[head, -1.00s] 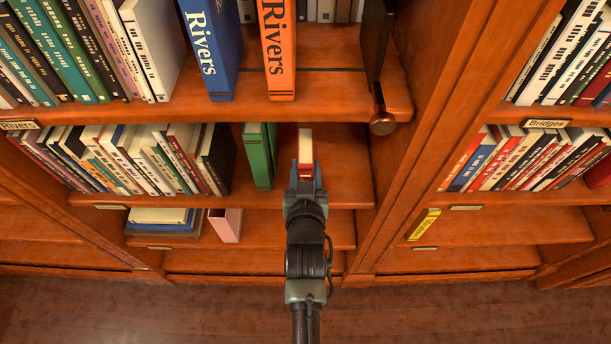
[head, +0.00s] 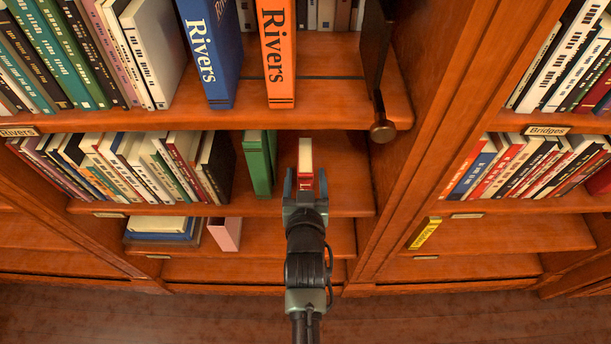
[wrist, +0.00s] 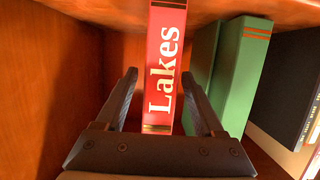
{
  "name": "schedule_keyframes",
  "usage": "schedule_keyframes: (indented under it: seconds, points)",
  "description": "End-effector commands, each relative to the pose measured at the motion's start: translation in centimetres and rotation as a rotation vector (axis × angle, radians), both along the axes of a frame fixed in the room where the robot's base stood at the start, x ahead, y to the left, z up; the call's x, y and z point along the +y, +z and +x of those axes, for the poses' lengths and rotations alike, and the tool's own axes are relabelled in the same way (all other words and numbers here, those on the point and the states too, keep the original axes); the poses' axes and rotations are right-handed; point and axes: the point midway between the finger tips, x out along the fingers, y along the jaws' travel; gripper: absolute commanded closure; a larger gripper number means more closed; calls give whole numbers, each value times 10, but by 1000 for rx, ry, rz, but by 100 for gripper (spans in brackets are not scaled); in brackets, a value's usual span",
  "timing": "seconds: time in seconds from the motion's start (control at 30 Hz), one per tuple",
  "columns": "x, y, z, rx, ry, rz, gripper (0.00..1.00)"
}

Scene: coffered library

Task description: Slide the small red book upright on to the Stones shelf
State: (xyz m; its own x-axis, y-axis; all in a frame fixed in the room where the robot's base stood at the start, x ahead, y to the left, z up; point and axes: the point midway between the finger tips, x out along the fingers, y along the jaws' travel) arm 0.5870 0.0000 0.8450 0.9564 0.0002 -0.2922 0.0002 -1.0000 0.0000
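The small red book (head: 305,160) stands upright on the middle shelf (head: 345,175), with pale page edges on top. In the wrist view its red spine (wrist: 163,65) reads "Lakes" and faces me. My gripper (head: 306,182) is open in front of the book. In the wrist view the fingers of my gripper (wrist: 160,80) are spread either side of the spine, with gaps showing. The base of the spine is hidden behind the gripper body. The label (head: 110,215) under this shelf is too small to read.
A green book (head: 258,165) stands left of the red book, with a gap between. A row of books (head: 150,160) leans further left. Bare shelf lies to the right, up to the upright panel (head: 415,150). Above, a dark knob (head: 382,131) sticks out near the shelf edge.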

Motion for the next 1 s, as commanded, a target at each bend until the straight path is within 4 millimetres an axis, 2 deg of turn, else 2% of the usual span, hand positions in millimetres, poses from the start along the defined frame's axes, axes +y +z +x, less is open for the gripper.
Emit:
schedule_keyframes:
  seconds: [0.3,0.47,1.0]
  points:
    - [0,-2,-2,6,0,0,25]
    - [0,1,-13,6,0,-1,25]
    - [0,31,-106,4,0,1,25]
